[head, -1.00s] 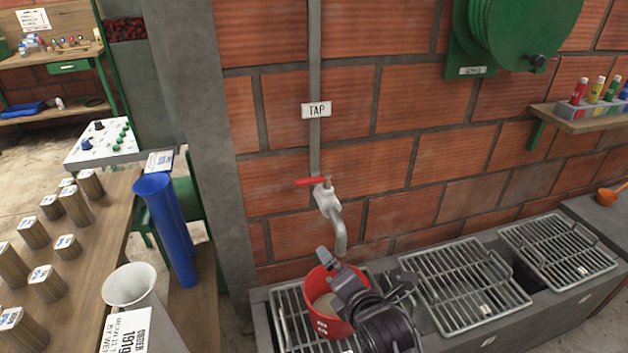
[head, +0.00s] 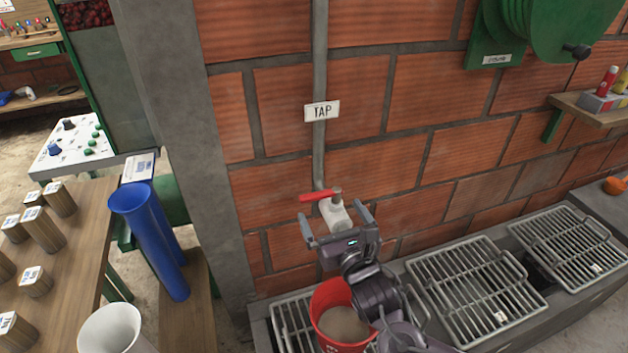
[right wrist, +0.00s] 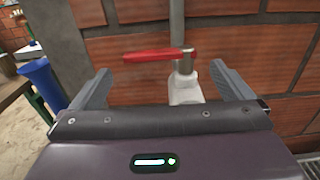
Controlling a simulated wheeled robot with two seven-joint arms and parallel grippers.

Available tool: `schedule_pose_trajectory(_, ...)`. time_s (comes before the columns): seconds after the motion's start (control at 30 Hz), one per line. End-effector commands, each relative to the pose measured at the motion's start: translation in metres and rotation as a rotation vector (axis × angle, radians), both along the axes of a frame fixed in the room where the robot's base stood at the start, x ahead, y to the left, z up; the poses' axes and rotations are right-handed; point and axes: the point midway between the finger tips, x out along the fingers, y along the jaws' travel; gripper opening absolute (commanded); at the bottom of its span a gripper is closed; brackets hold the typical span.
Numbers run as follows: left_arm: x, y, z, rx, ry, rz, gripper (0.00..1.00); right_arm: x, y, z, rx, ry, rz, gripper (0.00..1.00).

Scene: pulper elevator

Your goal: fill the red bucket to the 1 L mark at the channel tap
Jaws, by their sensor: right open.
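The red bucket (head: 325,304) stands upright on a metal grate below the tap, with greyish-brown contents showing inside. The channel tap (head: 338,215) is on the brick wall, and its red lever (head: 316,196) points left; the lever also shows in the right wrist view (right wrist: 158,55). My right gripper (head: 334,222) is open and empty, just in front of the tap body and a little below the lever. In the right wrist view its fingers (right wrist: 160,90) stand either side of the tap. The spout is hidden behind my gripper. My left gripper is out of view.
Metal grates (head: 478,288) cover the channel to the right. A blue tube (head: 150,240), a white funnel (head: 110,330) and a wooden table with several blocks stand to the left.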

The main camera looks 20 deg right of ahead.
Motion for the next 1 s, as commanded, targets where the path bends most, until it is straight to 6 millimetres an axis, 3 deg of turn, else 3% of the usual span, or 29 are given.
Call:
schedule_pose_trajectory(0.13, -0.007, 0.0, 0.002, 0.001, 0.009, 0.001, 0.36, 0.016, 0.001, 0.002, -0.002, -0.003, -0.001, 1.0)
schedule_pose_trajectory(0.4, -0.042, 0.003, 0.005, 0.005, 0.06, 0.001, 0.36, 0.059, 0.002, 0.001, 0.0, -0.001, -0.001, 1.0)
schedule_pose_trajectory(0.6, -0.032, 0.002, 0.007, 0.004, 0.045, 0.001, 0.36, 0.075, 0.003, 0.0, 0.0, 0.0, 0.0, 1.0)
schedule_pose_trajectory(0.87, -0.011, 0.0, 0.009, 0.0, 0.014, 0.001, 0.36, 0.076, 0.003, 0.0, 0.0, 0.0, 0.001, 1.0)
schedule_pose_trajectory(1.0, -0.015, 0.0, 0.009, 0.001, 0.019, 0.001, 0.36, 0.076, 0.003, -0.001, 0.0, 0.001, 0.001, 0.84)
